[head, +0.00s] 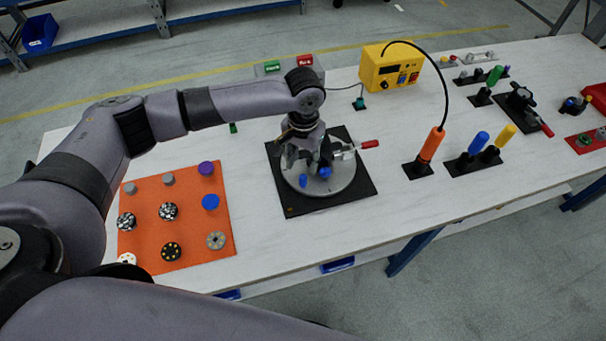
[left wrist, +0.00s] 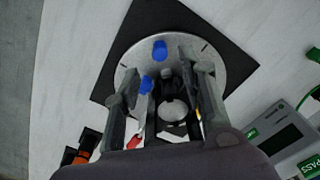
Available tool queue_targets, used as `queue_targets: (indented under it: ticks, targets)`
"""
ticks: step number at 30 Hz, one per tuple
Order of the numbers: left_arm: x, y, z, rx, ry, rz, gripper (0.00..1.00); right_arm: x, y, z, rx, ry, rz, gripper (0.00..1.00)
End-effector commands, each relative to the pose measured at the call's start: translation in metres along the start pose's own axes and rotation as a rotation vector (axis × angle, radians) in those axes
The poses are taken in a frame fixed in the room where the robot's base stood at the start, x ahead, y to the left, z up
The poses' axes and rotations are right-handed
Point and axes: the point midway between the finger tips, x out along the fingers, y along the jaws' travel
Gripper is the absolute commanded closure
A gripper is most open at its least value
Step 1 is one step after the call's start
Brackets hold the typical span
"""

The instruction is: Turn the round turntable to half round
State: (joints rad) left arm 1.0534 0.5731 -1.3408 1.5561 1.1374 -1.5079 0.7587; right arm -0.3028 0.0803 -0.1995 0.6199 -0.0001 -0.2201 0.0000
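The round turntable (head: 345,182) is a grey metal disc on a square black base plate (head: 368,190). Two blue knobs (head: 325,173) stand on its near side, and a clamp with a red handle (head: 369,144) points right. My left gripper (head: 306,160) is low over the disc, pointing down. In the left wrist view, the disc (left wrist: 222,72) lies under my left gripper (left wrist: 160,82). Its fingers are spread, with the dark clamp body (left wrist: 167,88) between them. I cannot tell whether they touch it. The gripper hides part of the disc. My right gripper is not in view.
An orange mat (head: 188,231) with several round pieces lies left. A yellow box (head: 390,68) with a black cable stands behind right. An orange-handled tool (head: 431,145) and blue and yellow handles stand right. The white table is clear in front.

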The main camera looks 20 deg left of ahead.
Motion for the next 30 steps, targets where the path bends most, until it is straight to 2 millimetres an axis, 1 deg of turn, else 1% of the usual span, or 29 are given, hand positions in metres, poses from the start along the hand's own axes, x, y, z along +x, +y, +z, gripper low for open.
queue_targets:
  ticks: [1, 3, 6, 9, 12, 16, 24, 30]
  targets:
    - [0.011, 0.000, 0.001, -0.001, -0.003, -0.001, 0.62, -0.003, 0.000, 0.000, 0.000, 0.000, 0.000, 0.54]
    - [0.026, 0.000, 0.001, 0.001, -0.004, -0.001, 0.62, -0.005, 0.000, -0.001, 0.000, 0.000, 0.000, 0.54]
    - [0.044, 0.001, 0.000, 0.000, -0.002, -0.001, 0.62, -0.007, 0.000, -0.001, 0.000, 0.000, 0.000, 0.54]
    - [0.059, 0.000, 0.000, 0.001, -0.002, -0.001, 0.62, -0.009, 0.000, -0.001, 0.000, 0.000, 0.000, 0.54]
    - [0.070, 0.001, 0.000, 0.002, -0.001, 0.000, 0.62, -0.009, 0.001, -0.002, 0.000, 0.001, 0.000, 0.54]
    - [0.076, 0.001, 0.000, 0.002, 0.001, 0.000, 0.62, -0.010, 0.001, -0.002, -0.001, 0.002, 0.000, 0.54]
    - [0.077, 0.001, 0.000, 0.002, 0.001, 0.000, 0.62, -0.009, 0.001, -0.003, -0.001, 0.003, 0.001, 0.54]
    - [0.077, 0.001, 0.000, 0.002, 0.001, 0.000, 0.75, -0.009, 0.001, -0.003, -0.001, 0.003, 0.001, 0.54]
